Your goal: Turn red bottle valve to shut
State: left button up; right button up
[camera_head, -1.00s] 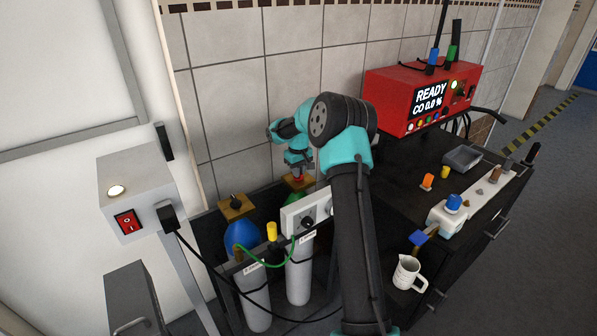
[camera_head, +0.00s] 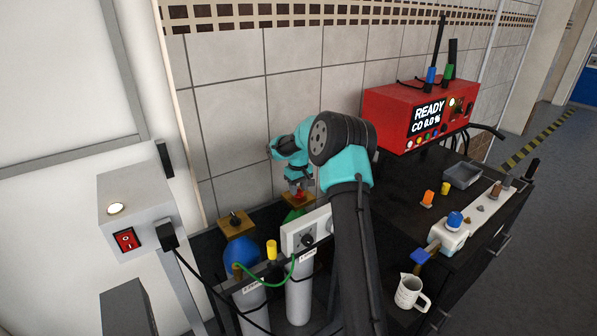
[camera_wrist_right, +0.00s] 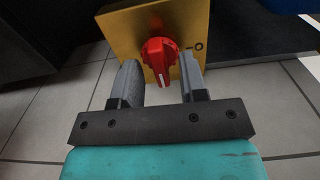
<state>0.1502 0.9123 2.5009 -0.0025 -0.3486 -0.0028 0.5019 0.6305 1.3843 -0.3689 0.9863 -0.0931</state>
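The red valve knob (camera_wrist_right: 158,58) sits on a yellow square plate (camera_wrist_right: 188,18), seen from above in the right wrist view. Its white pointer line points toward my gripper, and a small round mark is at the plate's right. My right gripper (camera_wrist_right: 160,82) has its two grey fingers apart, one on each side of the knob, with visible gaps; nothing is gripped. In the head view the red knob (camera_head: 298,193) shows just below my right gripper (camera_head: 299,187), on top of a green bottle (camera_head: 293,215) partly hidden by a white box. My left gripper is not in view.
A blue bottle (camera_head: 240,252) with a black knob on a yellow plate (camera_head: 237,224) stands left of it. A white box (camera_head: 303,237) and grey cylinders (camera_head: 298,300) stand in front. A red READY display unit (camera_head: 410,112) is at right, and a tiled wall is behind.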

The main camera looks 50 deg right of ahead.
aim_at(299, 189)
notch_tip(299, 189, up, 17)
dwell(0.5)
dwell(0.4)
